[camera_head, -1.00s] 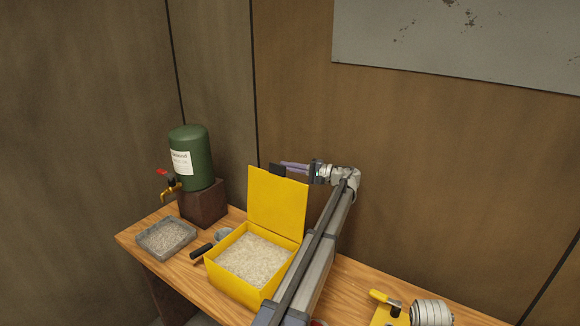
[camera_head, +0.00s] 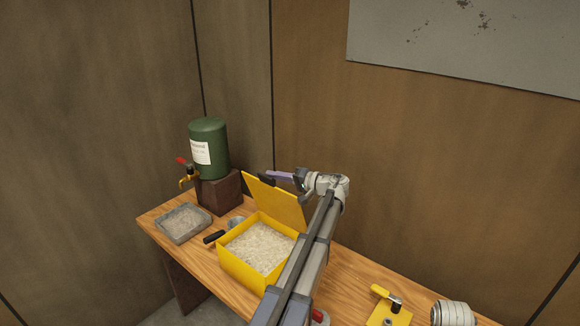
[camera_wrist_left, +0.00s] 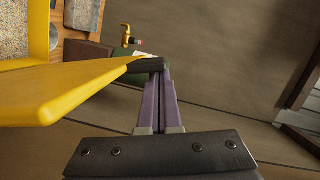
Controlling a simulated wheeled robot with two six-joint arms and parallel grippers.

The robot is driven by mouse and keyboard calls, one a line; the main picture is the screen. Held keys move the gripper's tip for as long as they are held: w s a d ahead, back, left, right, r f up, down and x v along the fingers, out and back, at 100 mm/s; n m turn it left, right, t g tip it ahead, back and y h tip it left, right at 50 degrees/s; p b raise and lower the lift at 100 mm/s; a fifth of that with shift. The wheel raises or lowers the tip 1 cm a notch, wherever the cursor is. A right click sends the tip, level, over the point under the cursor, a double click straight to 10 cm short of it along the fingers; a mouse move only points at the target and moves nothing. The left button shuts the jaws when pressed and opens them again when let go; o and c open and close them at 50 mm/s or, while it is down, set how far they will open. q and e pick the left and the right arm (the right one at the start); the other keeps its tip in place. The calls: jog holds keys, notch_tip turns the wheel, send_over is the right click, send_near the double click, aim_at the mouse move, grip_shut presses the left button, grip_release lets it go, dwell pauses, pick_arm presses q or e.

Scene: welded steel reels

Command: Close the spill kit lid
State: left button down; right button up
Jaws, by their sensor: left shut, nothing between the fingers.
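The yellow spill kit box (camera_head: 238,272) stands on the wooden bench, full of pale granules (camera_head: 260,246). My left arm hides the box's right side. My right gripper is not in view.
A green tank (camera_head: 208,150) with a red-handled tap stands on a brown block left of the box. A grey tray (camera_head: 182,222), a black-handled tool (camera_head: 214,237) and a small cup lie between. A yellow clamp (camera_head: 386,298) and metal reel (camera_head: 452,312) are at right.

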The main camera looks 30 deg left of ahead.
pick_arm(q)
jog(key=s+f+n+t+h+b, duration=0.1)
jog(key=s+f+n+b, duration=0.6)
jog(key=s, duration=0.7)
pick_arm(e)
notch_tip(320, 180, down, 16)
jog(key=b, duration=0.8)
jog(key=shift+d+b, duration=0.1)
jog(key=shift+b, duration=0.25)
pick_arm(q)
jog(key=s+a+f+n+t+b, duration=0.1)
jog(key=s+f, duration=0.5)
jog(key=f, duration=0.7)
jog(key=shift+s+a+f+n+t+h, duration=0.2)
jog(key=shift+f+n+t+h, duration=0.15)
jog(key=shift+n, duration=0.35)
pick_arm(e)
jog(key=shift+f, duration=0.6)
pick_arm(q)
jog(key=shift+r, duration=0.15)
